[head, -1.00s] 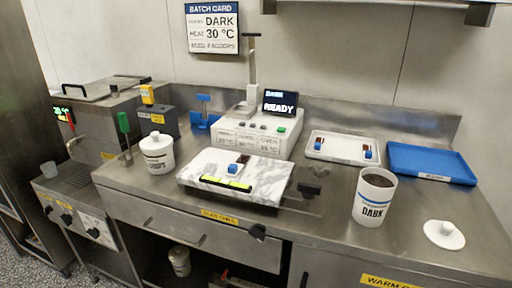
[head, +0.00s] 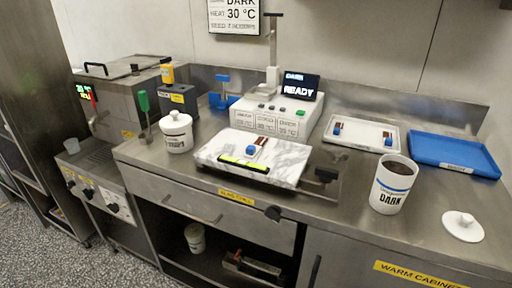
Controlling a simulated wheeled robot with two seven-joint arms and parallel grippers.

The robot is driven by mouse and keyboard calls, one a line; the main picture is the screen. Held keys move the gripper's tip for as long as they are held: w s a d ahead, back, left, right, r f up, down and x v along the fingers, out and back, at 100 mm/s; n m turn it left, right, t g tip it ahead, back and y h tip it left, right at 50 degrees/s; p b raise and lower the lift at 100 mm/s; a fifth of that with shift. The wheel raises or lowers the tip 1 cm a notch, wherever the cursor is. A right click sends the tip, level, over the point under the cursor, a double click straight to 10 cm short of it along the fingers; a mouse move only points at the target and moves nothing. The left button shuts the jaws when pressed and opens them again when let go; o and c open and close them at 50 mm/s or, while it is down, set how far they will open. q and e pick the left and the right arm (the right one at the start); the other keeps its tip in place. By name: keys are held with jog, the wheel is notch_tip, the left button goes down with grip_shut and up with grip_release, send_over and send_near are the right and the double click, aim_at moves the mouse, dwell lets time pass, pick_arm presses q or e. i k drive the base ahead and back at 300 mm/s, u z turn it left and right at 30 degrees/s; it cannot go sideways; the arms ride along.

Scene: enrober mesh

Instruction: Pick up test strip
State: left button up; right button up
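A small dark brown test strip (head: 261,141) with a blue end (head: 251,150) lies on the white marble slab (head: 285,160) in the middle of the counter. Similar dark brown strips with blue ends lie on the white tray (head: 360,134) to the right, one near its left end (head: 337,128) and one near its right end (head: 387,138). Neither of my grippers shows in the head view.
A yellow-green bar lies along the slab's front edge (head: 243,164). Behind stands a white machine (head: 268,120) with a READY screen (head: 299,87). A DARK tub (head: 392,185), lid (head: 462,226), blue tray (head: 455,152) and lidded white jar (head: 176,132) stand around.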

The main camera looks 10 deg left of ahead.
aim_at(251, 151)
jog(key=k, duration=1.25)
jog(key=u, duration=0.85)
jog(key=i, duration=1.75)
jog(key=z, duration=0.75)
